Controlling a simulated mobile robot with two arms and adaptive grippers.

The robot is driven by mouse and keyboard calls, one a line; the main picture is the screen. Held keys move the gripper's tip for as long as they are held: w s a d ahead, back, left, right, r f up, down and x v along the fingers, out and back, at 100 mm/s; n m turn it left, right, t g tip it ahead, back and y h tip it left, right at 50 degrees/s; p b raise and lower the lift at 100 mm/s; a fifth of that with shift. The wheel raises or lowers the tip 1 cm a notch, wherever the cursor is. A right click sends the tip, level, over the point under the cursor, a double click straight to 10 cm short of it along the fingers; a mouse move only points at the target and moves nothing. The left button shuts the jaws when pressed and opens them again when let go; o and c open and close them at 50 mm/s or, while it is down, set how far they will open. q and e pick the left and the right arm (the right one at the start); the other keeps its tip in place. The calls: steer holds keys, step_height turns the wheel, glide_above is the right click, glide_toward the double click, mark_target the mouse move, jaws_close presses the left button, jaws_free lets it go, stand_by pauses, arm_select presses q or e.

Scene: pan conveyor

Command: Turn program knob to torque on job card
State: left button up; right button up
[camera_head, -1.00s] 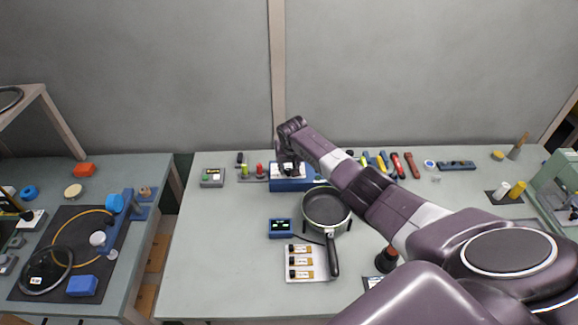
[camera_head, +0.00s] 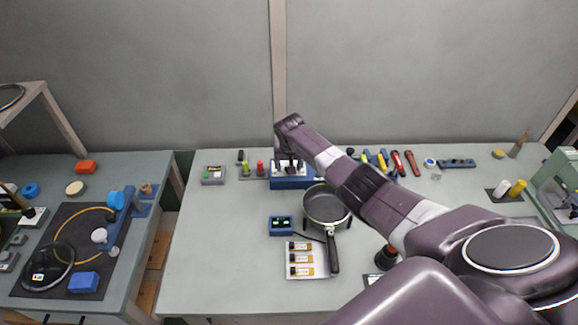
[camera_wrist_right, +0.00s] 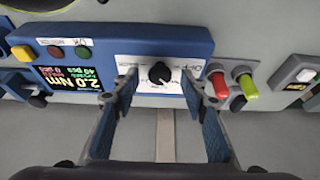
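A blue controller box (camera_head: 291,183) stands at the back of the middle table. In the right wrist view, its white plate (camera_wrist_right: 148,66) carries a round black program knob (camera_wrist_right: 160,73). Its dark display (camera_wrist_right: 75,77) shows "2.0 Nm" in large yellow-green characters, with smaller lines too blurred to read surely. My right gripper (camera_wrist_right: 163,85) is open, with one finger on each side of the knob and visible gaps between. In the head view it is over the box (camera_head: 288,165). My left gripper is not in view. I cannot identify the job card surely.
Red and yellow-green handles (camera_wrist_right: 232,87) stand close beside the controller. A frying pan (camera_head: 326,206), a small blue display unit (camera_head: 281,226) and a tray of several vials (camera_head: 308,277) lie in front. The table's left front is clear.

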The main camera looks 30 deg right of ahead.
steer(key=v, duration=1.2)
stand_by(0.3)
stand_by(0.4)
